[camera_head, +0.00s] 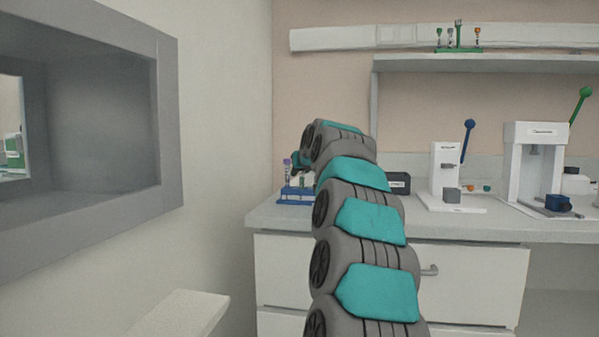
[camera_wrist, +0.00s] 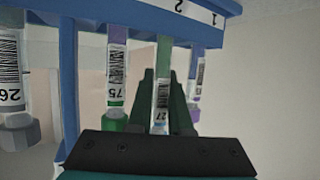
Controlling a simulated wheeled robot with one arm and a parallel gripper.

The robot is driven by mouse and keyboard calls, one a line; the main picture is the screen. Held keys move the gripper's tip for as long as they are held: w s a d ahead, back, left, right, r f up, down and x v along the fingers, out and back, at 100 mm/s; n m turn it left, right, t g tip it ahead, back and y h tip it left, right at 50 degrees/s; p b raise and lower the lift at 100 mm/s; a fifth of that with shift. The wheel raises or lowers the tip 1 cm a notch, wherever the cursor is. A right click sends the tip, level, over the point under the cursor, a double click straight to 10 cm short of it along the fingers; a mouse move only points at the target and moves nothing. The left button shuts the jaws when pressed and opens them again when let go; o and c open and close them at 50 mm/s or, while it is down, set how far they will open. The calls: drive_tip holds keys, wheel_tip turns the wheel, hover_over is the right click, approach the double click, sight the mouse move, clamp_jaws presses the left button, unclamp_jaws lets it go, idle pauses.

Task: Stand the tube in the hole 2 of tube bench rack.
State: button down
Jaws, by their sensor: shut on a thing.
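In the wrist view, which shows the rack upside down, my gripper (camera_wrist: 163,100) is shut on a tube (camera_wrist: 160,118) with a label ending in 27. The tube lines up with the rack's plate, its far end at or close to the plate near the number 2. I cannot tell whether it is in the hole. The blue tube bench rack (camera_wrist: 120,16) carries the numbers 1 and 2. In the head view the rack (camera_head: 296,197) stands on the left end of the counter. My gripper (camera_head: 299,161) is above it, partly hidden by my arm.
Neighbouring tubes stand close by: a purple-capped one (camera_wrist: 198,75), a green-capped one (camera_wrist: 115,85) and a grey-capped one (camera_wrist: 12,85). A dark box (camera_head: 398,183) and white press-like devices (camera_head: 446,170) stand right on the counter. A green rack (camera_head: 459,48) sits on the shelf.

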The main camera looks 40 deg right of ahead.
drive_tip(key=shift+f, duration=0.35)
drive_tip(key=c, duration=0.8)
unclamp_jaws()
drive_tip(key=shift+o, duration=0.2)
drive_tip(key=v, duration=0.8)
drive_tip(key=shift+b, duration=0.45)
drive_tip(key=shift+f, duration=0.1)
